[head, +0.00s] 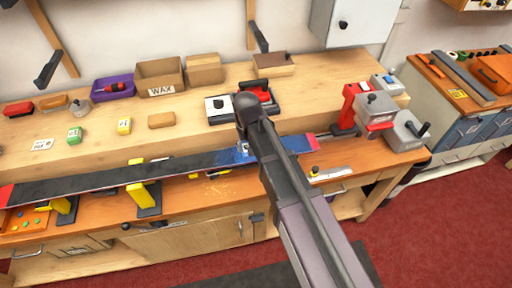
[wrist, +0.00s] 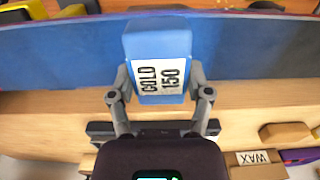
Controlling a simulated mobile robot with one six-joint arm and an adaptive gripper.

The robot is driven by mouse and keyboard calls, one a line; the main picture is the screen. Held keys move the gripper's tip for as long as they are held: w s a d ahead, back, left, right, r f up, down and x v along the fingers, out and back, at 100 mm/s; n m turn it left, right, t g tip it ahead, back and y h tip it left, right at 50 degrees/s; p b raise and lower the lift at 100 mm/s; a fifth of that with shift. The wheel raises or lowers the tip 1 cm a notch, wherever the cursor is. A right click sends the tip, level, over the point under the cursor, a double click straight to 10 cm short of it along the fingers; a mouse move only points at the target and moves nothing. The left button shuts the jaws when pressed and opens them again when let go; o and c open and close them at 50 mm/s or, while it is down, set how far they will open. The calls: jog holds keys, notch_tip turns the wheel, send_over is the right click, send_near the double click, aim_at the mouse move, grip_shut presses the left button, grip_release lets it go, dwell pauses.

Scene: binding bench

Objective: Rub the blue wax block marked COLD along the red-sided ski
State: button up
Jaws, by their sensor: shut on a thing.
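The blue wax block (wrist: 158,50), with a white label reading COLD 150, is between the fingers of my gripper (wrist: 160,98) in the wrist view. My gripper is shut on it. The block overlaps the dark base of the ski (wrist: 60,55); whether it touches cannot be told for certain. In the head view the long ski (head: 110,178) lies along the bench, with red at both ends and a red side edge. The block (head: 242,148) shows as a small blue patch near the ski's right end, mostly hidden by my arm.
A green block (head: 74,135), a yellow block (head: 124,126) and a tan block (head: 161,120) stand on the raised shelf behind the ski. A WAX box (head: 160,78) stands farther back. Yellow supports (head: 140,196) hold the ski. A red and grey vise (head: 370,108) is at right.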

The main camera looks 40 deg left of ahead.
aim_at(238, 153)
jog(key=shift+s+a, duration=0.1)
jog(key=shift+s, duration=0.05)
dwell(0.3)
jog(key=shift+s+a+f, duration=0.1)
jog(key=shift+s+a, duration=0.95)
jog(key=shift+s, duration=0.2)
jog(key=shift+w+d, duration=1.1)
jog(key=shift+w, duration=0.25)
jog(key=shift+w+d, duration=1.15)
jog(key=shift+w, duration=0.1)
jog(key=shift+w+d, duration=0.1)
jog(key=shift+w+d, duration=1.05)
jog(key=shift+w, duration=0.2)
